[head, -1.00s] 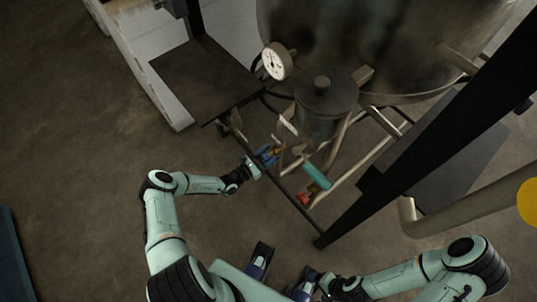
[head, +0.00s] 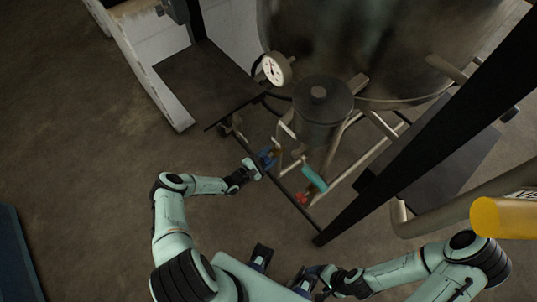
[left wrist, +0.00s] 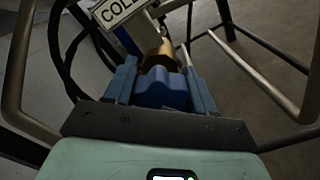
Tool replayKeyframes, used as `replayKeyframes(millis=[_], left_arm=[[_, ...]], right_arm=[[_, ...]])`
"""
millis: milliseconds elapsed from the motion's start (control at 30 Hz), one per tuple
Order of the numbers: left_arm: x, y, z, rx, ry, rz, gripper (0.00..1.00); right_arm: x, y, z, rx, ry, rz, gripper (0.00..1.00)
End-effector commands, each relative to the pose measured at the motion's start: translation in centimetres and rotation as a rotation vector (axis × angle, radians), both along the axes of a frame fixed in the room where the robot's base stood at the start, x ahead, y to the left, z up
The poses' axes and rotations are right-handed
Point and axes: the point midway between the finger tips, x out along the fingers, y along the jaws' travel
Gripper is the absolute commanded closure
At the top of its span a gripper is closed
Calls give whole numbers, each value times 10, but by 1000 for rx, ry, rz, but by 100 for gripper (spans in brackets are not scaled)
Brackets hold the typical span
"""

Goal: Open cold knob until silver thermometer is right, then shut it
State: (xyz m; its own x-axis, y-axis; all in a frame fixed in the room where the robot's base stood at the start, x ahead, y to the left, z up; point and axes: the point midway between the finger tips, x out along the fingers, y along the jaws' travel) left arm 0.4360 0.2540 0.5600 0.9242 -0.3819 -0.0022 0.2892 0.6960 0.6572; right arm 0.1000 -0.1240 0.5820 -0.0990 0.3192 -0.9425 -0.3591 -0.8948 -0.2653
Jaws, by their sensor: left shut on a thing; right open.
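The round thermometer dial (head: 276,69), with a white face, dark needle and pale metal rim, is on the vessel's front left in the head view; its reading is too small to tell. My left gripper (head: 264,161) is at the blue cold knob (head: 268,153) below it. In the left wrist view the two fingers of the left gripper (left wrist: 162,84) stand on either side of the blue knob (left wrist: 160,94), shut on it. A brass valve part (left wrist: 160,56) and a plate reading "COL" (left wrist: 122,8) are beyond it. My right gripper (head: 308,283) is open, low in the head view, away from the valves.
A red handle (head: 301,198) and a teal handle (head: 314,179) are right of the blue knob, among pipes. A dark slanting post (head: 400,149) and a yellow-ended pipe (head: 500,216) stand at the right.

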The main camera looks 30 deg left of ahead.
Motion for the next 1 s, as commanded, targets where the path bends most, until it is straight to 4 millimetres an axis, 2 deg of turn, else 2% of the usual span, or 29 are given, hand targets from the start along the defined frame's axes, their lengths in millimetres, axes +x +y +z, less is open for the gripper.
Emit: replayKeyframes(millis=[500, 1000], left_arm=[[1, -1, 2, 400, -174, -1, 76], [0, -3, 1, 554, -237, -4, 76]], right_arm=[[11, 0, 23, 0, -12, 0, 21], [14, 0, 29, 0, -16, 0, 21]])
